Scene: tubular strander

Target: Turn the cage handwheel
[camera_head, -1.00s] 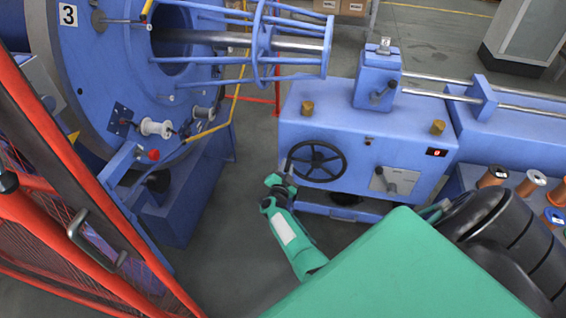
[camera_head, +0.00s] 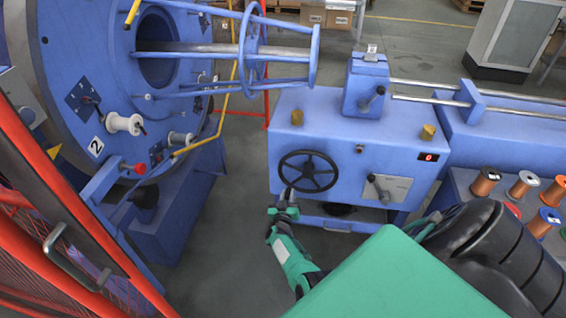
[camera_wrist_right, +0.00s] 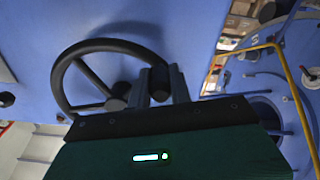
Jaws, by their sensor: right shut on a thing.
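The cage handwheel (camera_head: 308,153) is a black spoked wheel on the front of the blue machine housing. My right gripper (camera_head: 287,195) is at the wheel's lower-left rim and shut on it. In the right wrist view the dark wheel (camera_wrist_right: 62,75) fills the upper left, and the two fingers of my right gripper (camera_wrist_right: 160,88) close at its rim. The exact contact is partly hidden by the fingers. The big blue cage disc (camera_head: 62,90) stands at the left, with the number 2 plate (camera_head: 96,147) and white spools (camera_head: 123,124). My left gripper is out of view.
A red guard door (camera_head: 60,190) with a grey handle stands at the near left. Coloured spools (camera_head: 485,182) stand on a bench at the right. Grey floor (camera_head: 225,240) is open left of my right arm.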

